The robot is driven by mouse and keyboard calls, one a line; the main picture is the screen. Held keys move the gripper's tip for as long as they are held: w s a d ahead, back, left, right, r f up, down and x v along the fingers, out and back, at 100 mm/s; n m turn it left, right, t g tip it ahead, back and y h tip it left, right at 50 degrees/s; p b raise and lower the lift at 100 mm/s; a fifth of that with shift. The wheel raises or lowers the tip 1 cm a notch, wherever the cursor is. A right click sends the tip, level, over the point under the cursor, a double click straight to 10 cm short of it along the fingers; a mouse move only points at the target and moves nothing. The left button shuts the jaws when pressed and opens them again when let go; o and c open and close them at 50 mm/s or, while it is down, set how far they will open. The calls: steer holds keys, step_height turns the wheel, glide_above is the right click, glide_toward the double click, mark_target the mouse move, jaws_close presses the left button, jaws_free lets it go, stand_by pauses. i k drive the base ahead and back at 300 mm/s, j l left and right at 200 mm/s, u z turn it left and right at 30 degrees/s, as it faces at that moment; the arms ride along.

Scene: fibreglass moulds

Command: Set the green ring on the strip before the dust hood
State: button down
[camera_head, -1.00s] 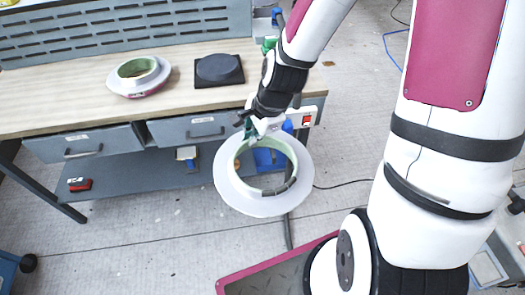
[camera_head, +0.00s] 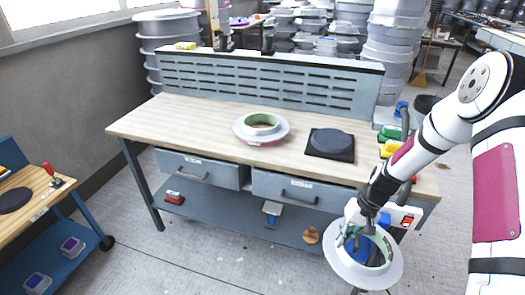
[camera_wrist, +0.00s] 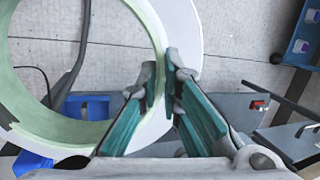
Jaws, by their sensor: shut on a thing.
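My gripper (camera_head: 354,236) is shut on the wall of a ring with a wide white flange and a pale green inside (camera_head: 393,272). It hangs clear of the workbench's front right corner, at the lower right of the head view. In the wrist view my two teal-padded fingers (camera_wrist: 160,88) pinch the ring's edge; its green inner wall (camera_wrist: 45,138) fills the left. A similar ring (camera_head: 243,131), green inside with a pinkish underside, lies on the workbench (camera_head: 150,120). I cannot make out a dust hood or its strip.
A dark round disc on a square plate (camera_head: 331,145) lies right of the bench ring. Bench drawers (camera_head: 200,168) face the held ring's side. A trolley (camera_head: 60,207) stands at the left, stacked pale tubs (camera_head: 390,50) behind. The floor in front is open.

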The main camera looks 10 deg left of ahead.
mark_target(206, 122)
steer(key=i+j, duration=0.1)
steer(key=j, duration=1.15)
steer(key=i+j, duration=0.15)
steer(key=j, duration=0.45)
